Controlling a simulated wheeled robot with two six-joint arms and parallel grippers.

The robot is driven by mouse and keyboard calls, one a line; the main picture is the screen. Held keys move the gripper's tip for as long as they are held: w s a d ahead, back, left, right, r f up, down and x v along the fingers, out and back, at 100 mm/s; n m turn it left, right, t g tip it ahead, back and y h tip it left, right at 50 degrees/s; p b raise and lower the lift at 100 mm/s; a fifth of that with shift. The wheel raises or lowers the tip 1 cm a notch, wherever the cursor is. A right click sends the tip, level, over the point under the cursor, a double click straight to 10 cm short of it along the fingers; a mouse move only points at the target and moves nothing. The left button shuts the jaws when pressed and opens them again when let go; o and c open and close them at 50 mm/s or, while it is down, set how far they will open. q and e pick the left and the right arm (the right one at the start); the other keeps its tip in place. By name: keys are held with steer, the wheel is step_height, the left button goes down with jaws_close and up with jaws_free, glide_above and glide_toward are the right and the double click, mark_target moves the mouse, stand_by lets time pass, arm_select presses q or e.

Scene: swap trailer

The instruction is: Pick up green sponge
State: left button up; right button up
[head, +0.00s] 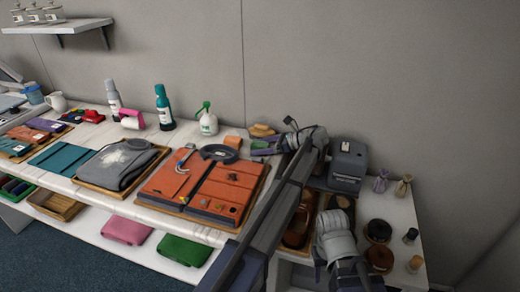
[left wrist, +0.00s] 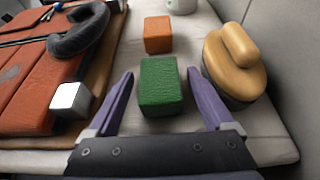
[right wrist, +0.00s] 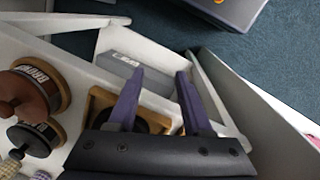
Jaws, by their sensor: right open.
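The green sponge (left wrist: 160,88) is a small block lying on the white worktop. In the left wrist view it sits between the spread purple fingers of my left gripper (left wrist: 160,74), with a gap on each side. In the head view the sponge (head: 260,145) is partly hidden by my left arm and gripper. My left gripper is open and empty. My right gripper (right wrist: 160,76) is open and empty over the lower right side area, above a wooden holder (right wrist: 101,101).
An orange block (left wrist: 158,34) lies just beyond the sponge. A tan brush with a knob (left wrist: 236,62) is close to its right. An orange leather panel with a dark curved handle (left wrist: 78,32) lies to the left. A dark grey machine (head: 347,165) stands right of my left arm.

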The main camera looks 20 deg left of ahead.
arm_select(q)
steer(key=c, duration=1.3)
steer(key=shift+o, duration=0.2)
